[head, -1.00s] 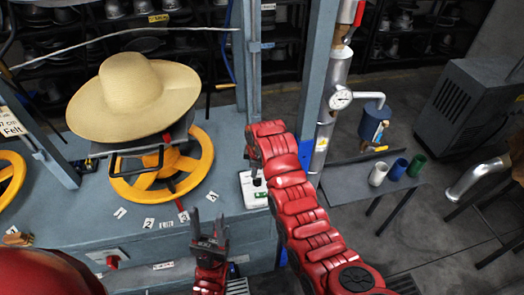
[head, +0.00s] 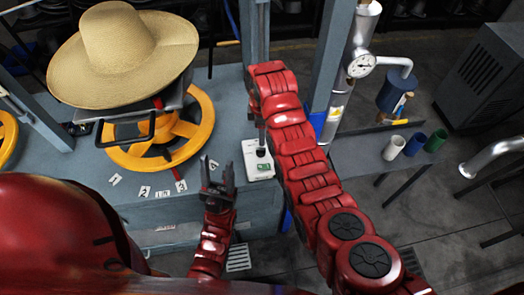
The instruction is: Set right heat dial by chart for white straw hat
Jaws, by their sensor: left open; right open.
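A straw hat (head: 120,50) with a wide brim sits over a yellow wheel (head: 205,125) on the blue-grey bench. A red mark (head: 175,172) at the wheel's front points toward one of several small numbered tags (head: 144,192) set in an arc. I cannot tell for sure which part is the right heat dial. No chart can be read. My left gripper (head: 217,175) is open and empty, pointing up in this view, right of the tags and in front of the wheel. My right arm (head: 300,150) reaches over the bench; its gripper is hidden behind its end.
A white plate (head: 258,170) with a dark knob and green patch lies beside my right arm. A gauge (head: 361,66) on a silver pipe and three cups (head: 415,145) stand to the right. A second yellow wheel (head: 6,135) is cut off at left. Grey posts rise from the bench.

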